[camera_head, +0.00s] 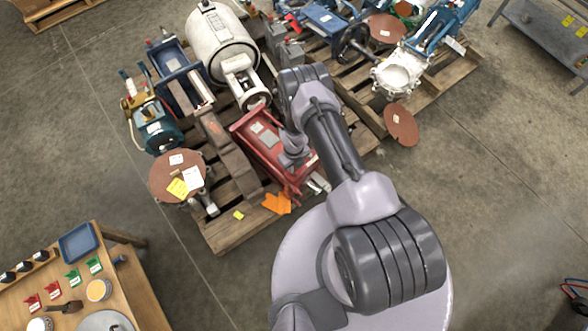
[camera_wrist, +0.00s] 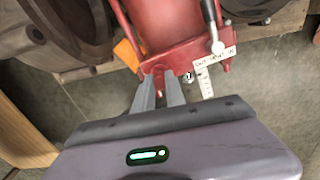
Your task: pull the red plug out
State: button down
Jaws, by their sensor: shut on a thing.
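A red housing (camera_head: 270,146) lies on a wooden pallet, with pale labels on its top. In the wrist view its red end plate (camera_wrist: 205,52) faces my gripper. My gripper (camera_wrist: 160,80) has its two grey fingers at the lower left of that plate, shut on a small red piece, the red plug (camera_wrist: 159,72). The fingers cover most of the plug, and I cannot tell how deep it sits. In the head view my wrist (camera_head: 294,150) is over the red housing, and the plug cannot be made out there.
A white tag (camera_wrist: 215,58) hangs beside a metal lever (camera_wrist: 216,38), close to the right finger. Orange tags (camera_head: 277,203) lie at the pallet's front edge. A rust-brown flange (camera_head: 177,176) stands left. A wooden bench (camera_head: 135,300) is at lower left.

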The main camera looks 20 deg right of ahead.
jog(key=shift+r+p, duration=1.55)
jog(key=shift+r, duration=0.65)
jog(key=shift+r, duration=0.1)
